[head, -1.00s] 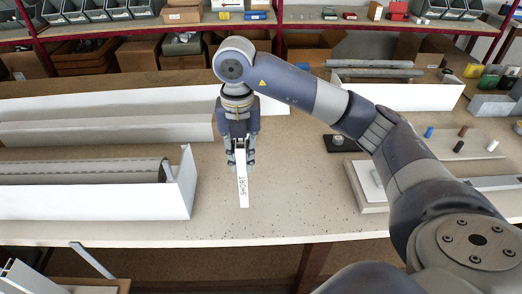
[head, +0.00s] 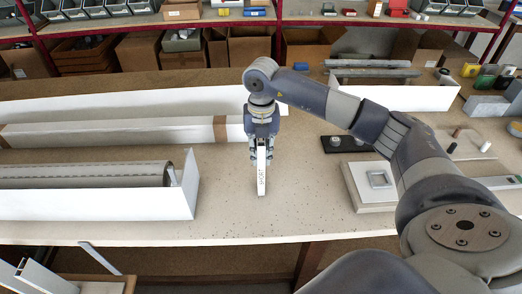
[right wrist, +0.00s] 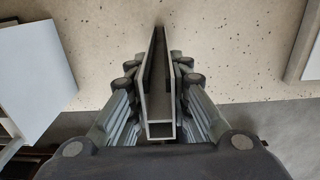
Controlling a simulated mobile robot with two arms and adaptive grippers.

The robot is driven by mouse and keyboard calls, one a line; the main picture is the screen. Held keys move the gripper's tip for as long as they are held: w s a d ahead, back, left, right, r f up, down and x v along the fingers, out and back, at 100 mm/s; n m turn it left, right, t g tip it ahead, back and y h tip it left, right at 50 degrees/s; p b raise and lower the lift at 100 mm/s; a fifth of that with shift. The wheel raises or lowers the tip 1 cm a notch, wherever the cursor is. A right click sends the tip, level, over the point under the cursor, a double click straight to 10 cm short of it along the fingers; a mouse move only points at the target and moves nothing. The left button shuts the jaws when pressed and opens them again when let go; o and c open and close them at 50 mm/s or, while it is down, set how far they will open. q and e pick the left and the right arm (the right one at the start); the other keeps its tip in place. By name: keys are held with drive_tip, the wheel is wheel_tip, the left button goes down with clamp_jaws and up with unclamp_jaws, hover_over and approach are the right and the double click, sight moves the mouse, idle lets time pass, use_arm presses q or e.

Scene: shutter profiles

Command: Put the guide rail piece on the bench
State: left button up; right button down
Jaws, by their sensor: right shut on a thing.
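In the right wrist view the guide rail piece (right wrist: 159,100) shows as an open channel with a box-shaped near end. The fingers of my right gripper (right wrist: 155,72) press on both its sides. Speckled bench top lies behind it; I cannot tell whether its far end touches. My left gripper is not in view.
A white tray (head: 100,203) with a grey roll stands to the left, and a long wrapped profile (head: 110,133) lies behind it. A pale board (head: 350,190) lies to the right. Bench between tray and board is clear. Loose white profiles (head: 40,280) show at bottom left.

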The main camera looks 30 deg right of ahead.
drive_tip(key=shift+f, duration=0.1)
drive_tip(key=c, duration=1.5)
unclamp_jaws()
drive_tip(key=shift+r, duration=0.25)
drive_tip(key=shift+r+b, duration=1.4)
drive_tip(key=shift+r, duration=4.5)
drive_tip(key=shift+a+f, duration=0.1)
